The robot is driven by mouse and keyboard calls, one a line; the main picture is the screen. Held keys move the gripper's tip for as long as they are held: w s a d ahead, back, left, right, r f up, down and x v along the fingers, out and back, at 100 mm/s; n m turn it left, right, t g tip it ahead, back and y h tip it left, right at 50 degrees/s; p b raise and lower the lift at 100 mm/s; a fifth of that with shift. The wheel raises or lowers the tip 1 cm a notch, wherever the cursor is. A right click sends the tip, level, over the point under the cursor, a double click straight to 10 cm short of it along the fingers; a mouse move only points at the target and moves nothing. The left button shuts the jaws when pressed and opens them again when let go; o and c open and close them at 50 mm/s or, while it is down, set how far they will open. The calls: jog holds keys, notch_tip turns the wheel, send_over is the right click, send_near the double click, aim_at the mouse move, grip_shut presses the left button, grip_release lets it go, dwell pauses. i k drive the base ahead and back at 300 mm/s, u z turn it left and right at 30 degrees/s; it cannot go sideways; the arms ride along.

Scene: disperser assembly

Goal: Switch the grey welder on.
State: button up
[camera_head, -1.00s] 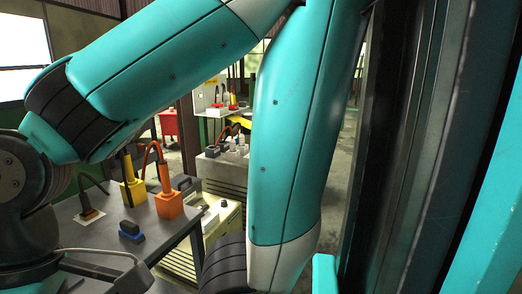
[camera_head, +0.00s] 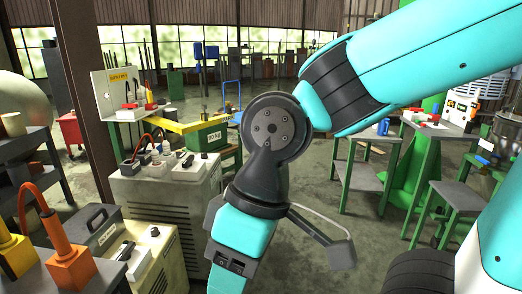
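A grey box-shaped machine (camera_head: 172,208), which looks like the grey welder, stands on the floor left of centre. Small dark and light fittings and a reddish cable sit on its top. Its switch is too small to make out. My gripper's teal and dark hand (camera_head: 236,252) hangs at the bottom middle, to the right of this machine in the picture and apart from it. Its fingertips are cut off by the lower edge, so its opening is hidden.
A cream machine (camera_head: 162,266) with a black knob stands in front of the grey one. At left is a bench with an orange holder (camera_head: 72,268) and a yellow holder (camera_head: 16,258). Green-framed tables (camera_head: 450,192) stand at right.

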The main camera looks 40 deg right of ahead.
aim_at(188, 162)
jog(key=z, duration=0.7)
jog(key=k, duration=0.45)
jog(key=z, duration=0.9)
jog(key=i, duration=2.45)
jog(key=u, duration=0.5)
jog(key=i, duration=1.1)
jog(key=u, duration=1.65)
jog(key=i, duration=0.9)
jog(key=u, duration=1)
jog(key=k, duration=0.4)
jog(key=u, duration=0.6)
